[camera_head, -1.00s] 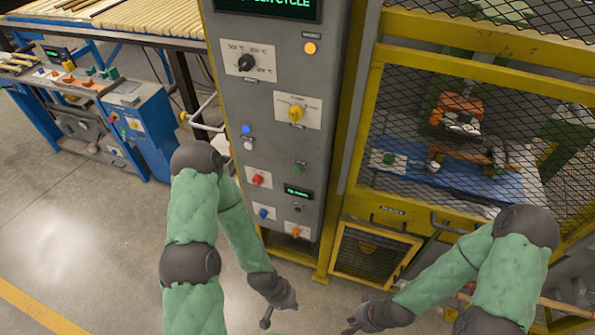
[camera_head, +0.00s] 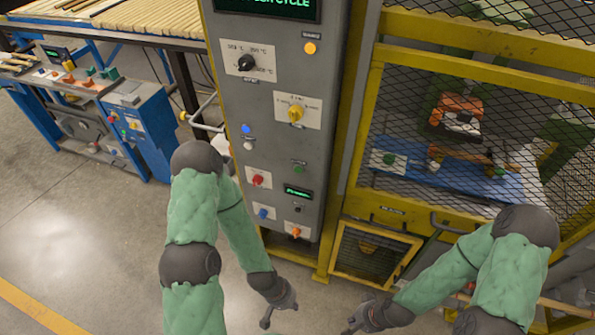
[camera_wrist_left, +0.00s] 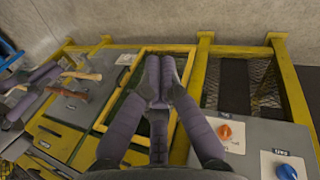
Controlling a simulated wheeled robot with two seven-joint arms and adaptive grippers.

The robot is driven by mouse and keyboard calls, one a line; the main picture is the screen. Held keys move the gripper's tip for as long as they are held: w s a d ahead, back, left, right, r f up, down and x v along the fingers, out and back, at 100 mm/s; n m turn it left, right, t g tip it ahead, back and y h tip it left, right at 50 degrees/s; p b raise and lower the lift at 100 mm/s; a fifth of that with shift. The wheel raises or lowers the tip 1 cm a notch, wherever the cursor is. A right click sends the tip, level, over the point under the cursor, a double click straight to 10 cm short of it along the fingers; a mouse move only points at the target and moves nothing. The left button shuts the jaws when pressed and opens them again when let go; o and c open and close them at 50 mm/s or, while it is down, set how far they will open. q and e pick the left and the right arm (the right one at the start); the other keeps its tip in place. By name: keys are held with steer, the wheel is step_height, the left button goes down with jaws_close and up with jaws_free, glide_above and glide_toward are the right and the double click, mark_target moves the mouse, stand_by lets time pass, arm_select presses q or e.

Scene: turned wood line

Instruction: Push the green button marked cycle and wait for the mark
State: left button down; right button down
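A green button (camera_head: 299,167) sits on the grey control panel (camera_head: 273,105), above a small lit display (camera_head: 297,192). Another green button (camera_head: 389,158) shows on a pale plate behind the yellow-framed mesh. The labels are too small to read, so I cannot tell which is marked cycle. My left gripper (camera_head: 266,319) hangs low in front of the panel, well below the buttons and touching neither. In the left wrist view its two fingers (camera_wrist_left: 160,75) lie together with nothing between them. My right gripper (camera_head: 350,326) is low at the bottom edge, apart from both buttons; its fingers are unclear.
The panel also has a red button (camera_head: 258,180), a blue one (camera_head: 263,213), an orange one (camera_head: 296,232), a black knob (camera_head: 246,62) and a yellow knob (camera_head: 295,113). Yellow mesh guarding (camera_head: 475,60) stands right. A blue bench (camera_head: 150,125) stands left, with clear floor before it.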

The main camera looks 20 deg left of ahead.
mark_target(298, 170)
arm_select(q)
steer(key=w+a+r+m+t+h+p, duration=0.1)
steer(key=w+a+r+m+t, duration=0.2)
steer(key=w+r, duration=0.4)
steer(key=w+a+r+m+t, duration=0.1)
steer(key=w+r+m+t, duration=0.25)
steer(key=w+r, duration=0.3)
steer(key=w+a+r+m+t+h, duration=0.1)
steer(key=w+a+r+m, duration=0.1)
steer(key=r+m, duration=0.3)
steer(key=w+a+r+m+t+h+p, duration=0.1)
steer(key=w+a+r+m, duration=0.1)
steer(key=r+m, duration=0.4)
steer(key=shift+r, duration=2.6)
steer(key=shift+w, duration=0.1)
steer(key=w, duration=0.8)
steer(key=shift+w+d+p, duration=0.25)
steer(key=shift+d+p, duration=0.1)
steer(key=shift+d, duration=0.05)
